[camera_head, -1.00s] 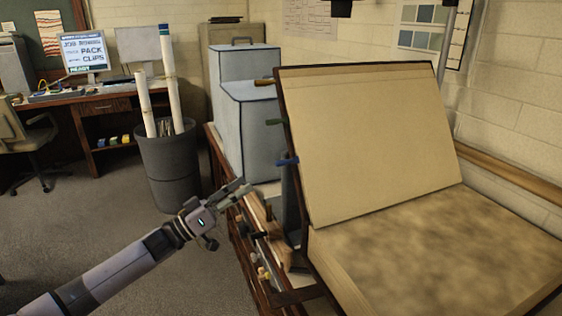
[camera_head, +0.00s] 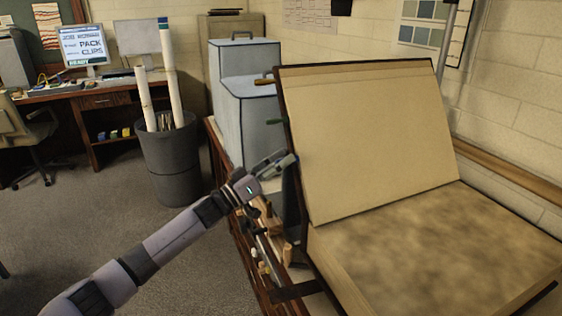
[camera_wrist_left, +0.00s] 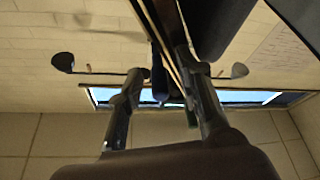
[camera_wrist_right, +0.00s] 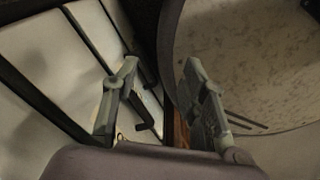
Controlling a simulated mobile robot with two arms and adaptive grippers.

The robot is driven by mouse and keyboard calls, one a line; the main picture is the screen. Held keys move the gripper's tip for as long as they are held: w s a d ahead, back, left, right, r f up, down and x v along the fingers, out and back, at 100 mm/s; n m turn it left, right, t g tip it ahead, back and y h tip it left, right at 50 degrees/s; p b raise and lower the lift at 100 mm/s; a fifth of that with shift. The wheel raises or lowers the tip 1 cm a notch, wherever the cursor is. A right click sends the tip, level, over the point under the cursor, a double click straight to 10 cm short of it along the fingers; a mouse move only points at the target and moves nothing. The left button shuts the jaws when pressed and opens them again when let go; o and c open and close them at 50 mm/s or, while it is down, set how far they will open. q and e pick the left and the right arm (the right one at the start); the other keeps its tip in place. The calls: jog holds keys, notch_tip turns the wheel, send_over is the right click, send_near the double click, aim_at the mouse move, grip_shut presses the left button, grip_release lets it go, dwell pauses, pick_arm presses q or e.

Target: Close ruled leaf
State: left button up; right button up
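A large tan leaf (camera_head: 365,135) in a dark frame stands raised, leaning back, hinged above a mottled lower leaf (camera_head: 440,250). I cannot make out ruling on either face. Tabs stick out of the raised leaf's left edge: a brown tab (camera_head: 264,81) at the top and a green tab (camera_head: 275,121) below it. The blue tab (camera_wrist_left: 159,80) shows between the parted fingers of my left gripper (camera_wrist_left: 166,75). In the head view my left gripper (camera_head: 285,160) covers it. My right gripper (camera_wrist_right: 158,70) is open and empty, outside the head view.
Pale grey cabinets (camera_head: 252,125) stand left of the raised leaf. A dark bin (camera_head: 170,160) with rolled tubes and a desk (camera_head: 95,105) are farther back. A brick wall with a wooden rail (camera_head: 510,178) bounds the right. The floor at left is clear.

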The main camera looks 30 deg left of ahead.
pick_arm(q)
jog(key=shift+c, duration=0.2)
grip_shut()
dwell(0.6)
